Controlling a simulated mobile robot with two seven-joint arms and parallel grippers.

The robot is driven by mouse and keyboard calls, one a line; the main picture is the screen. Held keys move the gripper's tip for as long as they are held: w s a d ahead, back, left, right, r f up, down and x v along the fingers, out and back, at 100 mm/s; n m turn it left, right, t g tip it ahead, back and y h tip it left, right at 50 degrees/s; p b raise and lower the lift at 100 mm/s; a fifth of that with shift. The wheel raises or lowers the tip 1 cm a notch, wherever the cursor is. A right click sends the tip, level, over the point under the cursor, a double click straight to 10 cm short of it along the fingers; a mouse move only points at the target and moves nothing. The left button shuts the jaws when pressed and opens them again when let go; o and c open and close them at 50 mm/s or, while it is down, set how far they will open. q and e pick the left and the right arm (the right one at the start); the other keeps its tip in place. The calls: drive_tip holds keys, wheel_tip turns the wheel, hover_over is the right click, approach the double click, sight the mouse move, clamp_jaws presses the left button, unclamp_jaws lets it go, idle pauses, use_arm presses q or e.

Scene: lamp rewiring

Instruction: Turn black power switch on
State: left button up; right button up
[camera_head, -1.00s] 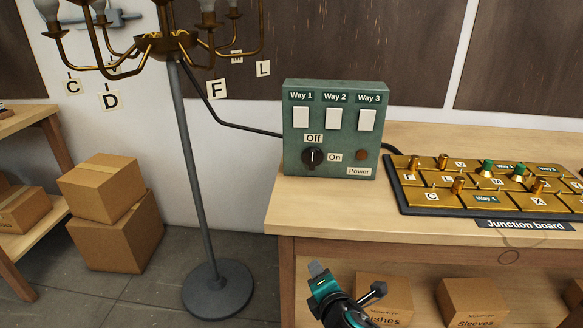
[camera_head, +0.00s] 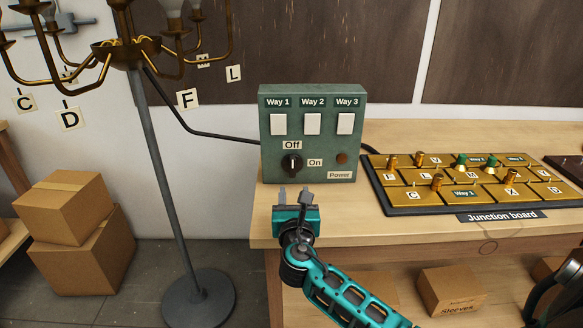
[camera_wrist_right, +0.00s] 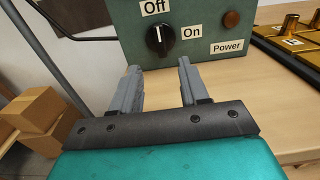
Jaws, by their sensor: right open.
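The black power switch (camera_head: 291,164) is a round knob on the front of the green control box (camera_head: 353,108). Its white mark points up, toward the "Off" label (camera_head: 292,145); the "On" label (camera_head: 315,162) is to its right. The knob also shows in the right wrist view (camera_wrist_right: 159,40). My right gripper (camera_head: 294,193) is open and empty, just below and in front of the knob, apart from it. Its two grey fingers (camera_wrist_right: 160,78) point toward the box in the wrist view. My left gripper is not in view.
The box stands on a wooden workbench (camera_head: 340,226), with three white way switches and a dark reddish Power lamp (camera_head: 342,158). The junction board (camera_head: 480,204) lies to its right. A chandelier stand (camera_head: 163,190) and cardboard boxes (camera_head: 66,209) are at the left.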

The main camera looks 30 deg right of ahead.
sight(293, 167)
drive_tip(key=b+x, duration=0.1)
drive_tip(key=x, duration=1)
drive_tip(key=shift+w+b, duration=0.25)
drive_tip(key=shift+b, duration=0.05)
drive_tip(key=c, duration=0.6)
clamp_jaws()
